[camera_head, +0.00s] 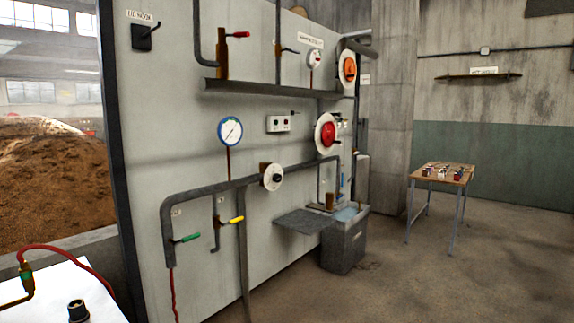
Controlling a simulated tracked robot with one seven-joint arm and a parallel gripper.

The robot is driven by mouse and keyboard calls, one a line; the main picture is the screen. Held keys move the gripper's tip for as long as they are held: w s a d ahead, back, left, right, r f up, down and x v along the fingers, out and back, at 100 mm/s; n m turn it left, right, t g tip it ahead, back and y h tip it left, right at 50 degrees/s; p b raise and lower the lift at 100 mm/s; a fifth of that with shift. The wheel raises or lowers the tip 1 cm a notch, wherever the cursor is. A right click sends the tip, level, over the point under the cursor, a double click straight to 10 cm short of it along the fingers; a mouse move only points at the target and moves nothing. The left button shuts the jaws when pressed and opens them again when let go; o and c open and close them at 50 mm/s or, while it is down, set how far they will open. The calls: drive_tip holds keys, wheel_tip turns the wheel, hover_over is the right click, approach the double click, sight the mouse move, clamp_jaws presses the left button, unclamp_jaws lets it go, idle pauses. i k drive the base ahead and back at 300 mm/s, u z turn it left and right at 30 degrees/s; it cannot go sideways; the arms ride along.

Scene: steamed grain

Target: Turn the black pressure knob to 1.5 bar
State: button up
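A black knob (277,178) sits at the centre of a round white dial plate (267,173) on the grey pipe, at mid-height on the pale wall panel. The dial's marks and the knob's pointer are too small to read. A blue-rimmed round gauge (230,131) with a white face hangs above and left of it; its needle is visible, but its numbers cannot be read. My gripper is not in view, and nothing touches the knob.
Green (187,238) and yellow (237,219) lever handles stick out below the pipe. A red handwheel (327,134) is up to the right. A grey bin (343,245) and a small wooden table (441,176) stand right; open floor (430,285) lies in front.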

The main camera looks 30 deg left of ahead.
sight(277, 178)
drive_tip(key=u, duration=1.4)
drive_tip(key=k, duration=0.7)
drive_tip(key=u, duration=0.05)
drive_tip(key=i, duration=1.6)
drive_tip(key=u, duration=0.1)
